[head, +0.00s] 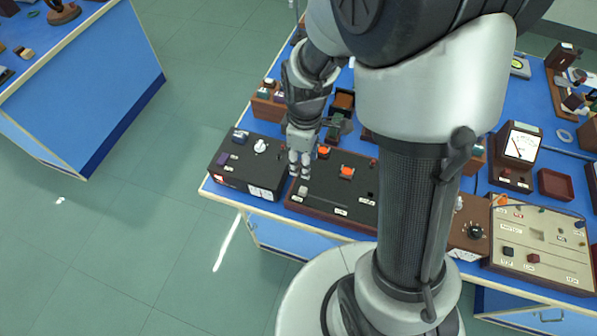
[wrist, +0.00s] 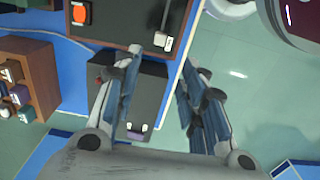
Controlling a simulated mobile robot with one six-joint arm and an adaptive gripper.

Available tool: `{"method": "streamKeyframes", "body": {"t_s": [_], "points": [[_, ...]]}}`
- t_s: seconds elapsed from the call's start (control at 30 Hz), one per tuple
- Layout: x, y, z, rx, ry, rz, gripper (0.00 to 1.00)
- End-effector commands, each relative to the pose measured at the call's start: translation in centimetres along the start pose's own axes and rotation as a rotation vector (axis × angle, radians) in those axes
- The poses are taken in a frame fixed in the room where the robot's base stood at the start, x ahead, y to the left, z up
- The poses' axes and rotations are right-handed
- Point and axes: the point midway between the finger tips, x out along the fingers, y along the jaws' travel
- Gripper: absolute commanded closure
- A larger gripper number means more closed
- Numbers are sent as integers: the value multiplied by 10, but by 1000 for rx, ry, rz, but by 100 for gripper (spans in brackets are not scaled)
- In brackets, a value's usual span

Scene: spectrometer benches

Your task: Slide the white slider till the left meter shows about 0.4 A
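The white slider (wrist: 163,45) sits on a dark panel (wrist: 125,22) by a narrow slot in the wrist view. A small white piece on this panel in the head view (head: 302,190) appears to be the same slider. My gripper (head: 299,172) is low over the panel's left end. In the wrist view, my gripper (wrist: 163,64) has its fingers spread, with nothing held between them; the slider is just beyond the fingertips. An upright meter (head: 521,144) with a white face and red needle stands right of my arm. Its reading is too small to tell, and I cannot tell if it is the left meter.
A black box (head: 247,162) with a white knob stands close left of my gripper. A beige panel (head: 545,242) is at the right. My arm hides the bench's middle. Green floor is clear at the left.

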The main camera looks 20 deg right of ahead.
Motion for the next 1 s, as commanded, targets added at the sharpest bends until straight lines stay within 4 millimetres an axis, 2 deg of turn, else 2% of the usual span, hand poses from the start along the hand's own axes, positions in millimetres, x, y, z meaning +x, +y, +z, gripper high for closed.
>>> {"method": "streamKeyframes", "body": {"t_s": [0.03, 0.3, 0.6, 0.8, 1.0], "points": [[15, -1, 1, 0, -3, -4, 62], [75, -2, 1, 2, -4, -5, 62], [131, -1, 1, 2, -2, -3, 62], [147, 0, 0, 2, 0, -1, 62], [149, 0, 0, 2, 0, 0, 62]]}}
